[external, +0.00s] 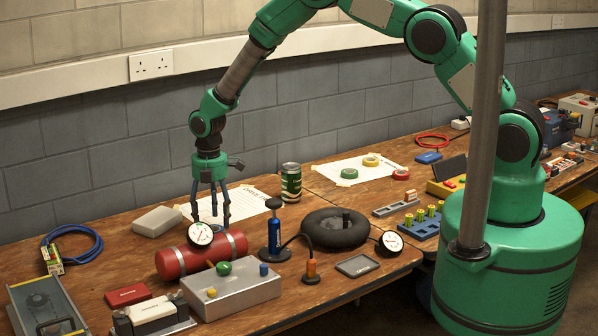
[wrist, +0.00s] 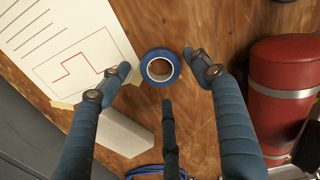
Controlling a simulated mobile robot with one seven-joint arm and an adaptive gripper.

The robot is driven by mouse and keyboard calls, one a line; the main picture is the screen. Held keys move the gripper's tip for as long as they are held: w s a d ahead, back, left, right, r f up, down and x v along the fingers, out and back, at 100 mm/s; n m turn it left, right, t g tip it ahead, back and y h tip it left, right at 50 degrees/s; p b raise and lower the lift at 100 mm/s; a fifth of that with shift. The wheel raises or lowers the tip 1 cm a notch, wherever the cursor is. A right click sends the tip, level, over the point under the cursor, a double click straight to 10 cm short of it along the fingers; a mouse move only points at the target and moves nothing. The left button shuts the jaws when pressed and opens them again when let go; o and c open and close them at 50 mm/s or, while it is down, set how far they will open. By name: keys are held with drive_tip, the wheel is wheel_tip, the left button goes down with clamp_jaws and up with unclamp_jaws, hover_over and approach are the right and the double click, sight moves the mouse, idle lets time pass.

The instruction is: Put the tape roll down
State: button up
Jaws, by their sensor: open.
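A blue tape roll (wrist: 174,73) with a pale core lies flat on the wooden bench (wrist: 205,125) in the wrist view, just off the corner of a taped-down paper sheet (wrist: 62,40). My gripper (wrist: 159,68) is open, its fingers spread around the roll with gaps showing beside it. In the external view my gripper (external: 211,217) points down behind the red cylinder (external: 176,262). The blue roll cannot be made out there. The cylinder also shows at the right of the wrist view (wrist: 285,65).
A pale block (external: 157,221) and a blue cable coil (external: 72,243) lie left of my gripper.

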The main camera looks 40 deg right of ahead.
wheel_tip(320, 180, up, 9)
drive_tip(key=shift+r+p, duration=0.15)
drive_tip(key=shift+p, duration=0.3)
drive_tip(key=shift+r, duration=0.15)
idle(0.7)
drive_tip(key=s+d+r+m+t, duration=0.1)
drive_tip(key=s+d+r+m, duration=0.25)
drive_tip(key=d+r, duration=0.55)
drive_tip(key=s+d+r+m+t, duration=0.1)
drive_tip(key=s+d+r+m, duration=0.25)
drive_tip(key=r, duration=0.95)
drive_tip(key=s+d+r+m+t, duration=0.1)
drive_tip(key=s+d+r+m, duration=0.3)
drive_tip(key=d+r, duration=0.55)
drive_tip(key=s+d+r+m+t, duration=0.1)
drive_tip(key=s+d+r+m, duration=0.3)
drive_tip(key=s, duration=0.3)
drive_tip(key=s+d+r+m, duration=0.1)
drive_tip(key=s+d+r, duration=0.2)
drive_tip(key=s+r, duration=0.45)
drive_tip(key=s+d+m, duration=0.3)
drive_tip(key=s, duration=0.5)
drive_tip(key=s+d+m+t, duration=0.1)
drive_tip(key=s+d+m, duration=0.2)
drive_tip(key=s, duration=0.5)
drive_tip(key=shift+s+f+m+t, duration=0.2)
drive_tip(key=shift+s+m+t, duration=0.1)
drive_tip(key=shift+s, duration=0.1)
